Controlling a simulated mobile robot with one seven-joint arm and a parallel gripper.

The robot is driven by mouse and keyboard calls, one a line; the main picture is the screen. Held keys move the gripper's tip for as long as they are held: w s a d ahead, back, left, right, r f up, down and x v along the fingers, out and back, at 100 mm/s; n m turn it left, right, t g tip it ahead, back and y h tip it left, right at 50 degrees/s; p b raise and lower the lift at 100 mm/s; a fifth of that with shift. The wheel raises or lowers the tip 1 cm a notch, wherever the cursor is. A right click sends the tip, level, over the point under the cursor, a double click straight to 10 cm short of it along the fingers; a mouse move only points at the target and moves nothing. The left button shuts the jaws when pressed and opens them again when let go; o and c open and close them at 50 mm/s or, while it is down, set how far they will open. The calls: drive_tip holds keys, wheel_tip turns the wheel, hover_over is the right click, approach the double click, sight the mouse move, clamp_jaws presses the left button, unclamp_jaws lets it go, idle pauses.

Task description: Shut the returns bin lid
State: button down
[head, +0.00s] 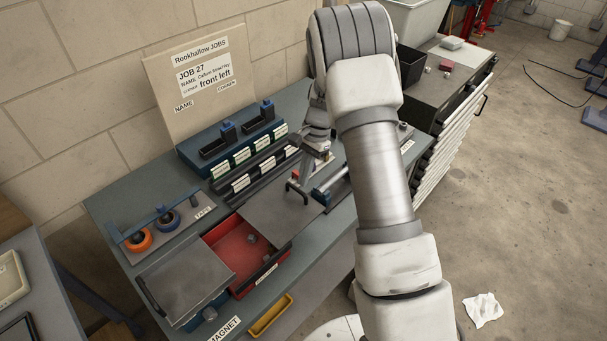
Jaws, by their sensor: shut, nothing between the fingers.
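A red bin (225,247) with a pale label on its front stands open on the bench, and its red inside shows with a small grey part in it. A flat grey panel (262,222), which looks like its lid, lies to the right of the opening. A dark handle (296,191) stands at that panel's far right edge. My gripper (304,181) is shut and empty, pointing down close beside this handle. I cannot tell whether they touch. My arm hides part of the bench to the right.
A second grey panel (184,281) with a handle lies left of the red opening. Behind are labelled bins (240,160) and a job board (198,75). A rack with orange and blue rings (138,240) stands at left. A yellow tray (270,314) is in front.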

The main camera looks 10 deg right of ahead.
drive_tip(key=shift+s+a, duration=0.1)
drive_tip(key=shift+a, duration=0.1)
hover_over(264, 224)
drive_tip(key=shift+d+b, duration=0.1)
drive_tip(key=shift+b, duration=0.25)
idle(0.3)
drive_tip(key=v, duration=1.7)
drive_tip(key=shift+d+r, duration=0.25)
drive_tip(key=shift+r, duration=0.05)
drive_tip(key=s+d+r+n+t+h, duration=0.1)
drive_tip(key=s+d+r+n+t, duration=0.35)
drive_tip(key=s+r, duration=0.55)
drive_tip(key=s+d+n+t+h, duration=0.1)
drive_tip(key=s+d+n+t, duration=0.2)
drive_tip(key=s, duration=0.9)
drive_tip(key=shift+f+n+h, duration=0.25)
drive_tip(key=shift+n+h, duration=0.15)
drive_tip(key=shift+n, duration=1.45)
